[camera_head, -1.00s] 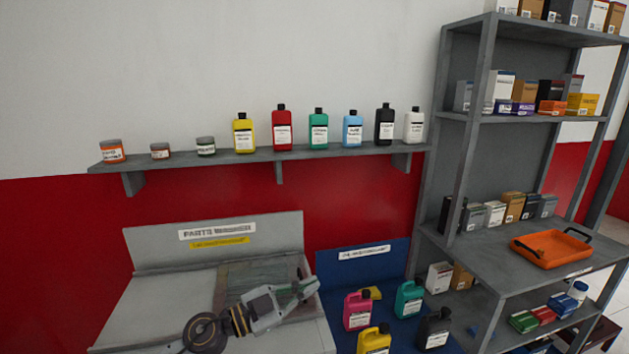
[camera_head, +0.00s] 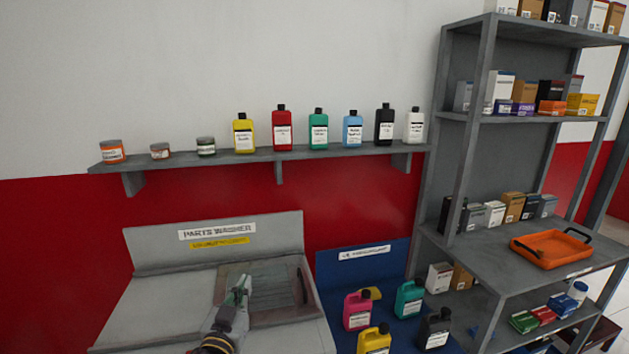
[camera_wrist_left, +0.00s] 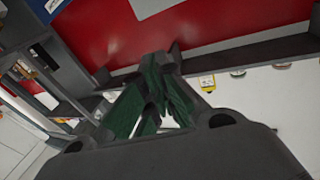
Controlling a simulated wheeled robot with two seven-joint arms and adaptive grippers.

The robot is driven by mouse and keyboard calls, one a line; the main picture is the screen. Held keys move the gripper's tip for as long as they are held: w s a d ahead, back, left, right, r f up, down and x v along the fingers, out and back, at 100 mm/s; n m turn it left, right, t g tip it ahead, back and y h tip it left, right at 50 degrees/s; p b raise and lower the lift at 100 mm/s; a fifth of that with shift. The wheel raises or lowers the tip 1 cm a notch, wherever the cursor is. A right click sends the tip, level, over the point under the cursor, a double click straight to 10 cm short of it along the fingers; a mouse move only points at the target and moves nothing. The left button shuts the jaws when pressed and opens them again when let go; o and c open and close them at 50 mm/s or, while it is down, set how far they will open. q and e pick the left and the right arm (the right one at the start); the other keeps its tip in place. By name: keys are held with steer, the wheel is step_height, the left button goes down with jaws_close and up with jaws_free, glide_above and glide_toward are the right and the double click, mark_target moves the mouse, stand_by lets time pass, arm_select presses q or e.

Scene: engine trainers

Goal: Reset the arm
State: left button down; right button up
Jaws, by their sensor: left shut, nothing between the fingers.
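My left gripper (camera_head: 238,292) is at the bottom of the head view, over the grey parts washer (camera_head: 150,300). It points away from me toward the recessed panel of the washer. In the left wrist view, the green-padded fingers of my left gripper (camera_wrist_left: 158,75) come together at the tips, shut with nothing between them. Nothing touches the fingertips that I can see. My right gripper is not in view.
A wall shelf (camera_head: 262,156) with several bottles and small jars runs above the washer. A blue bench (camera_head: 400,254) with several jugs stands to its right. Further right, a grey rack (camera_head: 487,130) holds boxes and an orange tray (camera_head: 543,262). The washer top around the gripper looks clear.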

arm_select(q)
steer(key=s+a+f+n+g+y, duration=0.1)
steer(key=s+a+f+g, duration=0.15)
steer(key=f, duration=0.25)
steer(key=s+a+f+g+y, duration=0.1)
steer(key=s+a+f+g, duration=0.1)
steer(key=s+f+g, duration=0.15)
steer(key=s+a+f+n+g+y, duration=0.1)
steer(key=s+a+f+g+y, duration=0.15)
steer(key=f, duration=0.35)
steer(key=s+d+f+m+g+h, duration=0.1)
steer(key=s+f+g, duration=0.25)
steer(key=s, duration=0.45)
steer(key=s+d+f+g+h, duration=0.1)
steer(key=s+f+g+h, duration=0.2)
steer(key=s, duration=0.5)
step_height(320, 180, down, 34)
steer(key=s+r+g+y, duration=0.1)
steer(key=s, duration=0.2)
steer(key=s+a+f, duration=0.2)
steer(key=s+f, duration=0.8)
steer(key=s, duration=0.1)
steer(key=s+a+f+m+g, duration=0.1)
steer(key=s+a+f, duration=0.1)
steer(key=s+f, duration=0.9)
steer(key=shift+s, duration=0.15)
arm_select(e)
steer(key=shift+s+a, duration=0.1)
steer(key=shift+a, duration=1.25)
